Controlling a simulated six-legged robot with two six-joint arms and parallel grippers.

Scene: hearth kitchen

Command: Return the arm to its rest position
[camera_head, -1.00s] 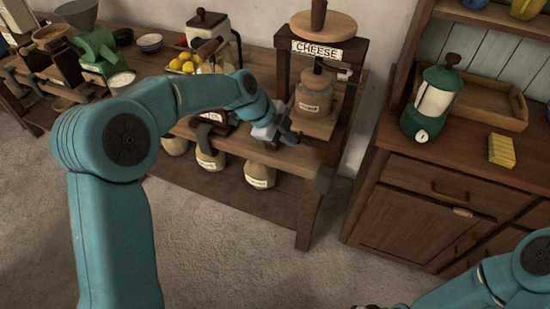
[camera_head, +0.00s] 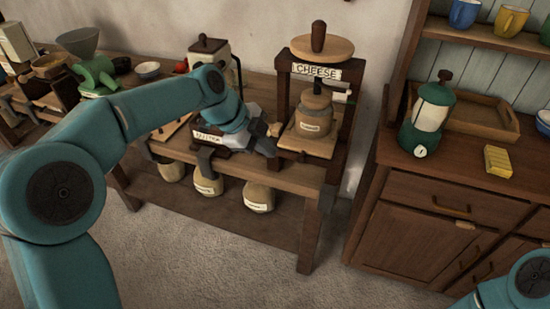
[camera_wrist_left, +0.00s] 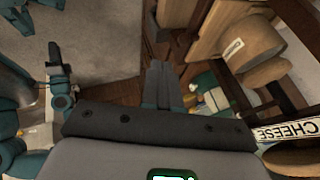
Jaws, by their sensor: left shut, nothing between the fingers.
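My left arm comes in from the left in the head view. Its gripper (camera_head: 272,138) is beside the cheese press (camera_head: 336,85), just left of the press's base and over the wooden bench. The wrist view shows its two fingers (camera_wrist_left: 160,78) together with nothing between them. The press stands to the right in that view, with its CHEESE sign (camera_wrist_left: 292,131). Part of my right arm (camera_head: 525,284) shows at the lower right of the head view, its gripper outside that frame. Small dark parts at the left of the wrist view may be that gripper; its jaws are unclear.
The bench (camera_head: 295,178) holds a grinder, a green scale (camera_head: 92,72) and a bowl (camera_head: 148,70); sacks hang or stand below. A cabinet (camera_head: 415,208) on the right carries a green lantern-like pot (camera_head: 431,115), a tray and a yellow block (camera_head: 498,160). The floor in front is clear.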

